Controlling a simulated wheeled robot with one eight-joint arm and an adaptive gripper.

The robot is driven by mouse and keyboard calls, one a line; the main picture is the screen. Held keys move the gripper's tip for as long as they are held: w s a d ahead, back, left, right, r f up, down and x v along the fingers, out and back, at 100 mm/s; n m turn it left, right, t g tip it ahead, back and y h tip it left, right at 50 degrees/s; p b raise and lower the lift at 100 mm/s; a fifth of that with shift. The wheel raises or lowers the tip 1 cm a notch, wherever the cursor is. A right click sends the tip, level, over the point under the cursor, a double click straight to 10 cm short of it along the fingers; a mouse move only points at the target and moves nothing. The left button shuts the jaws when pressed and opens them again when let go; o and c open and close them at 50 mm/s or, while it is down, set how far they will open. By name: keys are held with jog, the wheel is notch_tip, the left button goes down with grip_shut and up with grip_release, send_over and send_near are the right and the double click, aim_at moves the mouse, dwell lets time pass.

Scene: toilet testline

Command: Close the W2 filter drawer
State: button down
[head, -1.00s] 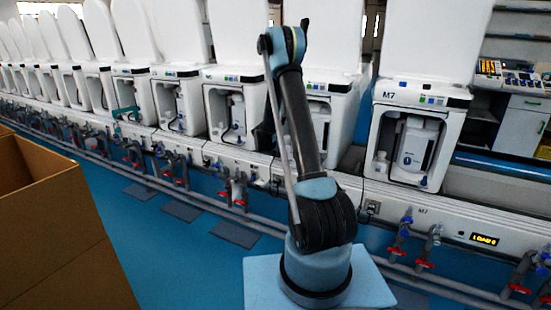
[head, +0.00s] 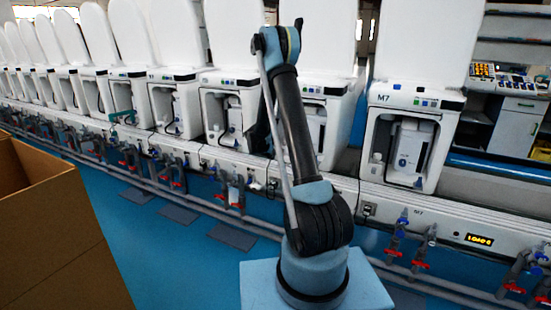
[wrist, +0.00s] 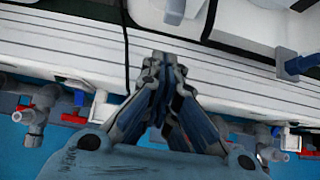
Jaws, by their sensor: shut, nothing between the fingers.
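My gripper (wrist: 163,62) is shut and empty in the wrist view, its fingertips together over the white ribbed ledge (wrist: 60,42) at the front of the bench. In the head view my gripper is hidden behind my arm. A row of white toilet test units stands on the bench, with open front bays holding white canisters. The only label I can read is M7, on the right-hand unit (head: 412,97). I cannot make out a W2 label or a filter drawer in either view, so I cannot tell whether the drawer is open or closed.
Grey pipes and red-handled valves (head: 420,264) run along the bench front. A blue valve handle (wrist: 298,66) is close to the right of my gripper. A large brown box (head: 55,235) stands at the left.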

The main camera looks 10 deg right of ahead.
jog(key=v, duration=0.7)
jog(key=s+d+r+m+g+y, duration=0.15)
jog(key=s+r+m, duration=0.3)
jog(key=s, duration=0.45)
jog(key=s+d+r+m, duration=0.2)
jog(key=s+r+m, duration=0.25)
jog(key=s, duration=0.35)
jog(key=s+d+r+m+g+y, duration=0.1)
jog(key=s+d+r+m, duration=0.15)
jog(key=s+m, duration=0.45)
jog(key=s+a+f+m+g+y, duration=0.1)
jog(key=s+m, duration=0.5)
jog(key=s, duration=0.9)
jog(key=s+a+f+m+g+y, duration=0.1)
jog(key=s+f+m, duration=0.3)
jog(key=s, duration=1.2)
jog(key=a+m, duration=0.1)
jog(key=m, duration=0.1)
jog(key=shift+m+y, duration=0.3)
jog(key=shift+y, duration=0.05)
jog(key=shift+d+f+g, duration=0.1)
jog(key=shift+d+g, duration=0.05)
jog(key=shift+g, duration=0.1)
